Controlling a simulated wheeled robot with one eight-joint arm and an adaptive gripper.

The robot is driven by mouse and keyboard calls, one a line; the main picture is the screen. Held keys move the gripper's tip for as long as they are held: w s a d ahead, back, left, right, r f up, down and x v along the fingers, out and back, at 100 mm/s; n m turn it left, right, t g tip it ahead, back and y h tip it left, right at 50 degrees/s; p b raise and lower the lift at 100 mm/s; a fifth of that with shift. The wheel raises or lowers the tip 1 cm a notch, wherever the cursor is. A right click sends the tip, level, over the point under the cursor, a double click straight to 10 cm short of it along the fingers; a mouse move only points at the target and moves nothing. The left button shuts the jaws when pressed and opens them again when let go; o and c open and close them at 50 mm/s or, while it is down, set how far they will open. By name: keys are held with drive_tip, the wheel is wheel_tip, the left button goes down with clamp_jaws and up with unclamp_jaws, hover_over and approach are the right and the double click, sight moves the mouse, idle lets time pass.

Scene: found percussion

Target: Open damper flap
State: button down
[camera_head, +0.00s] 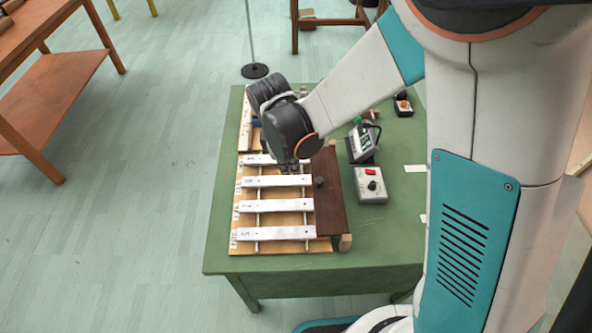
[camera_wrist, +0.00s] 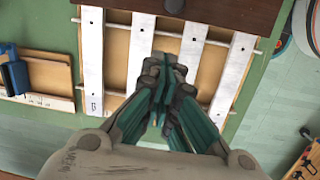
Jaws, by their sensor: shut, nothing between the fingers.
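The damper flap is a dark brown board (camera_head: 329,200) along the right ends of the white metal bars (camera_head: 277,206), with a small dark knob (camera_head: 319,182) near its bar-side edge. In the wrist view the flap (camera_wrist: 225,14) crosses the top and the knob (camera_wrist: 174,6) shows at the top edge. My gripper (camera_head: 289,167) is over the bars, left of the flap and knob. In the wrist view my gripper (camera_wrist: 166,72) is shut and empty, its fingertips in front of the middle bars (camera_wrist: 186,62). It appears apart from the knob. My arm hides some of the far bars.
On the green table (camera_head: 222,240), a grey box with a red button (camera_head: 370,185) and a meter-like device (camera_head: 363,142) stand right of the flap. A blue item (camera_wrist: 14,75) lies beside the bars. A wooden bench (camera_head: 50,90) stands left, across open floor.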

sight(327, 185)
drive_tip(key=f+b, duration=0.1)
drive_tip(key=f, duration=0.2)
drive_tip(key=d+f+b, duration=0.1)
drive_tip(key=f, duration=0.2)
drive_tip(key=f+b, duration=0.1)
drive_tip(key=f, duration=0.2)
drive_tip(key=shift+w+d+f, duration=0.1)
drive_tip(key=shift+w+d, duration=0.05)
drive_tip(key=shift+w, duration=0.15)
drive_tip(key=shift+d+b, duration=0.2)
drive_tip(key=shift+b, duration=0.15)
drive_tip(key=shift+s+d+r, duration=0.15)
drive_tip(key=shift+d+r, duration=0.45)
drive_tip(key=shift+r, duration=0.15)
drive_tip(key=shift+s+d+r, duration=0.15)
drive_tip(key=shift+d+r, duration=0.45)
drive_tip(key=shift+r, duration=0.15)
drive_tip(key=shift+r, duration=0.1)
drive_tip(key=shift+d+r+y, duration=0.1)
drive_tip(key=shift+r+y, duration=0.1)
drive_tip(key=shift+y, duration=0.1)
